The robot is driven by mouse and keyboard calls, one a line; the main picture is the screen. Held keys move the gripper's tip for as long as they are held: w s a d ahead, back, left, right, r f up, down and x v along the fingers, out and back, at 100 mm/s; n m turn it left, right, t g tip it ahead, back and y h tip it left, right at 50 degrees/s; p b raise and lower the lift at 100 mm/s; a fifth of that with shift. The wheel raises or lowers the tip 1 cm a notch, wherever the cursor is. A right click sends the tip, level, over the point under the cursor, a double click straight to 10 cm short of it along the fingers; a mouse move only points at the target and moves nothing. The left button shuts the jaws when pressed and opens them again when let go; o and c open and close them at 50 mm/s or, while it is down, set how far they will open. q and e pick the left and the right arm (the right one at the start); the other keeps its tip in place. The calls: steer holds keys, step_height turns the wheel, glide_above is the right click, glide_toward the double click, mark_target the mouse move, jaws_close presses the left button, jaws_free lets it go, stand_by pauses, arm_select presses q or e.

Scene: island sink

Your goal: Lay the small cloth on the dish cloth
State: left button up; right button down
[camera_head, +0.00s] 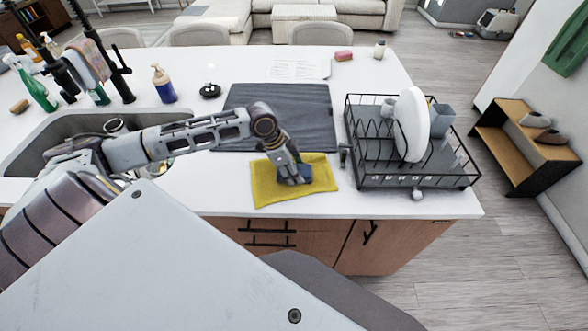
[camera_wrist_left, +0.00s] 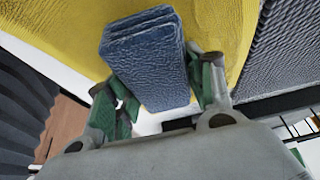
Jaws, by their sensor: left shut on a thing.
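The small cloth is a folded blue cloth (camera_head: 300,178). It fills the middle of the left wrist view (camera_wrist_left: 147,55), between the green finger pads. The yellow dish cloth (camera_head: 264,191) lies spread on the white counter near its front edge, and also shows behind the blue cloth in the left wrist view (camera_wrist_left: 70,25). My left gripper (camera_head: 289,174) is shut on the blue cloth and points down over the right half of the yellow cloth. Whether the blue cloth touches the yellow one, I cannot tell. My right gripper is not in view.
A black wire dish rack (camera_head: 460,180) with a white plate (camera_head: 412,124) stands right of the yellow cloth. A dark grey mat (camera_head: 310,100) lies behind it. The sink (camera_head: 50,128) is at the left, with bottles behind. Counter left of the yellow cloth is clear.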

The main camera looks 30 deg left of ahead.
arm_select(q)
steer(key=shift+s+f, duration=0.15)
steer(key=shift+f, duration=0.25)
steer(key=shift+f, duration=0.2)
steer(key=shift+c, duration=0.4)
steer(key=o, duration=1.2)
steer(key=shift+a, duration=0.1)
steer(key=shift+c, duration=0.2)
steer(key=shift+r, duration=0.2)
steer(key=shift+r, duration=0.4)
steer(key=v, duration=1.2)
steer(key=shift+p, duration=0.3)
steer(key=shift+r, duration=0.25)
